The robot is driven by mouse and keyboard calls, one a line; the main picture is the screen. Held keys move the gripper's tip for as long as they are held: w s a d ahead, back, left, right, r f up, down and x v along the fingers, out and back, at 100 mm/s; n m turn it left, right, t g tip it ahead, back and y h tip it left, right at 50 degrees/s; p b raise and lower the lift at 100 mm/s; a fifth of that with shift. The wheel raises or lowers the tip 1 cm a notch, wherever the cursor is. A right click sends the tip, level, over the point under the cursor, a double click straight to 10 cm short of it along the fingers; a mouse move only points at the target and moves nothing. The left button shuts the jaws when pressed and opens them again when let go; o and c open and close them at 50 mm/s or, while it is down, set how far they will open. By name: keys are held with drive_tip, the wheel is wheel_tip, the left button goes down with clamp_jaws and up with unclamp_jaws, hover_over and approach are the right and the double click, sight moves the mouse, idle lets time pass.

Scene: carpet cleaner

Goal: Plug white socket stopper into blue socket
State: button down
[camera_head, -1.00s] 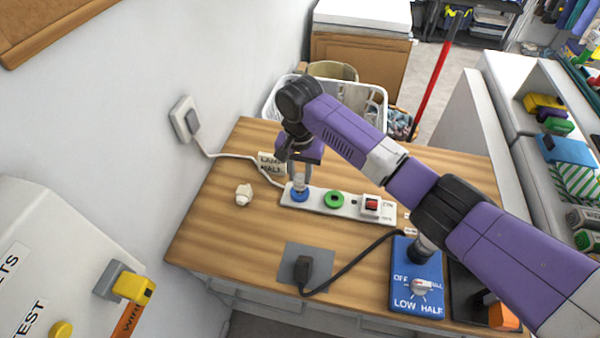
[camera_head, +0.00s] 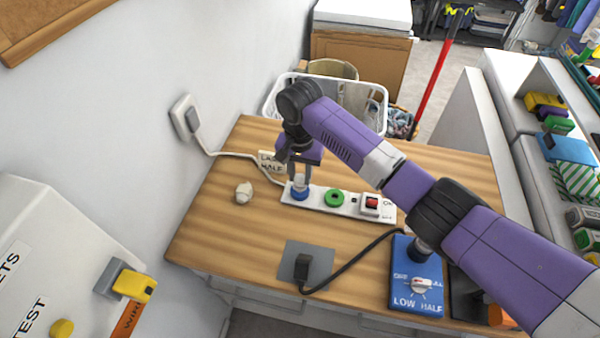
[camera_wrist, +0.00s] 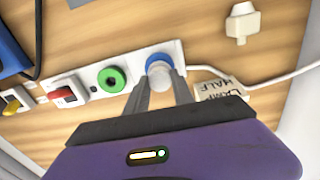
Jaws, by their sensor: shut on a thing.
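The white stopper (camera_wrist: 164,76) is between the fingertips of my gripper (camera_wrist: 162,88), at the blue socket (camera_wrist: 158,59) on the end of a white power strip. In the head view my gripper (camera_head: 300,176) points down over the blue socket (camera_head: 300,195), with the white stopper (camera_head: 300,184) between its fingers. The stopper is upright on or just above the socket; I cannot tell how deep it sits. The fingers hide part of it. The blue socket's rim shows around its base.
Beside it on the strip (camera_head: 317,202) are an empty green socket (camera_head: 334,198) and a red switch (camera_head: 372,203). A loose white plug-like piece (camera_head: 244,192) lies left on the wooden table (camera_head: 222,232). A label card (camera_wrist: 220,90) and white cord lie near the strip's end.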

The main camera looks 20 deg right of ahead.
sight(300, 178)
drive_tip(key=shift+f, duration=0.85)
drive_tip(key=c, duration=1)
unclamp_jaws()
drive_tip(key=shift+r+b, duration=0.9)
drive_tip(key=shift+r, duration=2.95)
